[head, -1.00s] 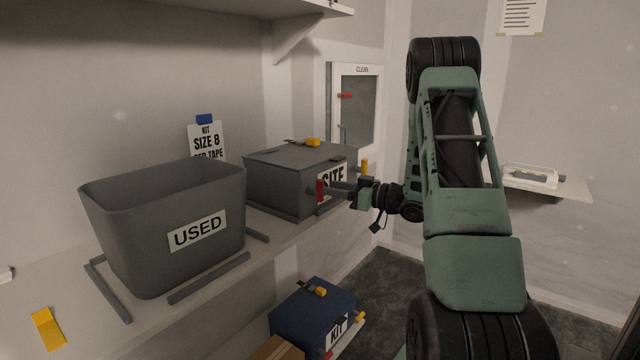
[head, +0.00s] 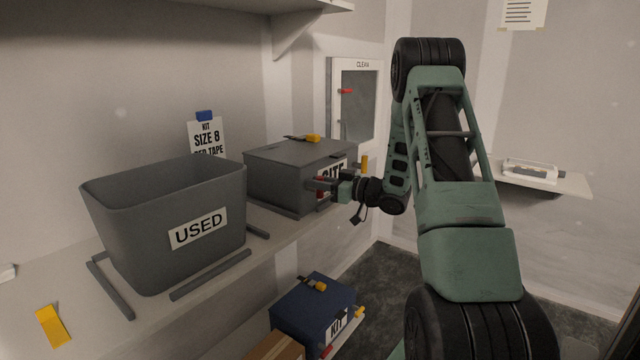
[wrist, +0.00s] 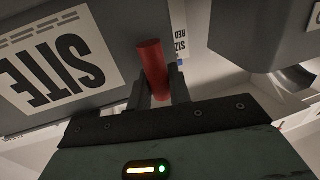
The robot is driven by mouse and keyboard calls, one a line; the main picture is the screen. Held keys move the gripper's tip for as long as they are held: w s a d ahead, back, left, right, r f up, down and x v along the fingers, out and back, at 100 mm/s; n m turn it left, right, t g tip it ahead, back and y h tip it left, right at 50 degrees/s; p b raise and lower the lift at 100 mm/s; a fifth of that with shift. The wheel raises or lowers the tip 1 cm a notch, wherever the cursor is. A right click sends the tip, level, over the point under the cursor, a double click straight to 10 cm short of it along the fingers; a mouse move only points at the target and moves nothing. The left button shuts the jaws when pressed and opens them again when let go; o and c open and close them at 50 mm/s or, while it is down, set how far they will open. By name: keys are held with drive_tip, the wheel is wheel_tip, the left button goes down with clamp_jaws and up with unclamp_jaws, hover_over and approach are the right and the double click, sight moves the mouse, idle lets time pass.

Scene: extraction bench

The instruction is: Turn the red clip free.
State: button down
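The red clip (wrist: 152,68) is a short red bar at the front of the grey SITE box (head: 285,178), left of the SITE label in the head view. My gripper (wrist: 160,90) has one finger on each side of the clip, which lies between them in the wrist view. The fingers look spread around it; whether they touch it is hard to tell. In the head view my gripper (head: 320,186) hides most of the clip. A yellow clip (head: 364,164) shows at the box's right end, and a yellow-and-black latch (head: 306,138) lies on the lid, which is down.
An open grey USED bin (head: 160,225) stands on the bench left of the box, with grey rails around it. A blue KIT box (head: 312,310) stands lower down. A shelf (head: 260,5) overhangs the bench. A small shelf with a tray (head: 530,175) is at right.

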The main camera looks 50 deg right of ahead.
drive_tip(key=shift+f+b, duration=0.1)
drive_tip(key=shift+b, duration=0.25)
drive_tip(key=n+b, duration=0.3)
drive_tip(key=a+n+g+h+b, duration=0.1)
drive_tip(key=n+b, duration=0.1)
drive_tip(key=b, duration=0.1)
drive_tip(key=f+n+b, duration=0.1)
drive_tip(key=n+b, duration=0.2)
drive_tip(key=shift+s+a+f+n+h+b, duration=0.1)
drive_tip(key=shift+a+n+h+b, duration=0.2)
drive_tip(key=shift+a+b, duration=0.1)
drive_tip(key=n+b, duration=0.2)
drive_tip(key=f+n+h+b, duration=0.1)
drive_tip(key=b, duration=0.2)
drive_tip(key=shift+a+n+g+b, duration=0.2)
drive_tip(key=shift+n+g+b, duration=0.15)
drive_tip(key=shift+n+g, duration=0.05)
drive_tip(key=n+h+b, duration=0.1)
drive_tip(key=n+b, duration=0.2)
drive_tip(key=b, duration=0.1)
drive_tip(key=shift+f+b, duration=0.1)
drive_tip(key=shift+b, duration=0.25)
drive_tip(key=c, duration=1.3)
unclamp_jaws()
drive_tip(key=shift+c, duration=0.2)
